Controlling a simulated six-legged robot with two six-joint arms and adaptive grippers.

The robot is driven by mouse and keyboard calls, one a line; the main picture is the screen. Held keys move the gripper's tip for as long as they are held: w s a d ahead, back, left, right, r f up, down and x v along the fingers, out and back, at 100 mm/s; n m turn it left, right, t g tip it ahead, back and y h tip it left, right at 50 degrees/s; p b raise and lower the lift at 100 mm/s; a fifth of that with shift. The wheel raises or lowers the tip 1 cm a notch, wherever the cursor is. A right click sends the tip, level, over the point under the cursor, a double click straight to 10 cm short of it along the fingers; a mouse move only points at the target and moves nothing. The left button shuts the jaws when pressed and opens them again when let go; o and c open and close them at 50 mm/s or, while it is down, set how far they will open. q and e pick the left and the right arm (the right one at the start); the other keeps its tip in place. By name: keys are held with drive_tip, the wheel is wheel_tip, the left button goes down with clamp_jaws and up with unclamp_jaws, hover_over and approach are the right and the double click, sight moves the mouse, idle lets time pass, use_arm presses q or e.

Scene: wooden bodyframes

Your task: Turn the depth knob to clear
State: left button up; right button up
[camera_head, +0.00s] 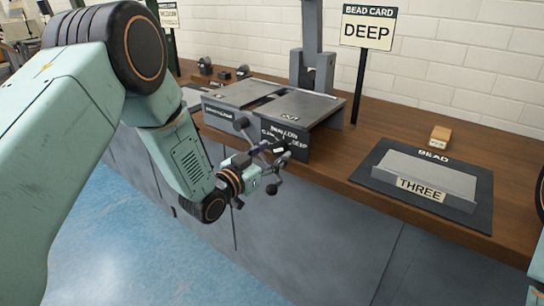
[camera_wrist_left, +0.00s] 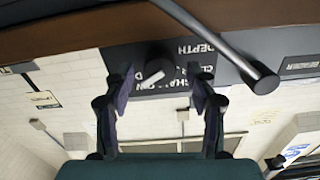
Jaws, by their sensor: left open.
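The depth knob (camera_wrist_left: 155,62) is a dark round knob with a white pointer bar, on a black panel lettered SHALLOW, CLEAR and DEPTH, upside down in the left wrist view. In the head view the panel (camera_head: 297,152) is on the front of a grey machine (camera_head: 312,104), and my gripper and spokes partly cover it. I cannot tell which word the pointer marks. My left gripper (camera_head: 272,160) is open in front of the panel. In the left wrist view its two fingers (camera_wrist_left: 158,88) stand either side of the knob, with no clear contact visible.
Ball-ended spokes (camera_head: 241,124) cross close to my left gripper; one rod (camera_wrist_left: 230,58) shows in the wrist view. A card sign (camera_head: 367,30) reads DEEP. A BEAD tray (camera_head: 470,211) labelled THREE and a small wooden block (camera_head: 440,135) are at the right. The floor ahead of the bench is clear.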

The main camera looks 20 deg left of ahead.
use_arm(q)
drive_tip(key=shift+w+d, duration=0.15)
drive_tip(key=shift+c, duration=0.2)
drive_tip(key=c, duration=1.1)
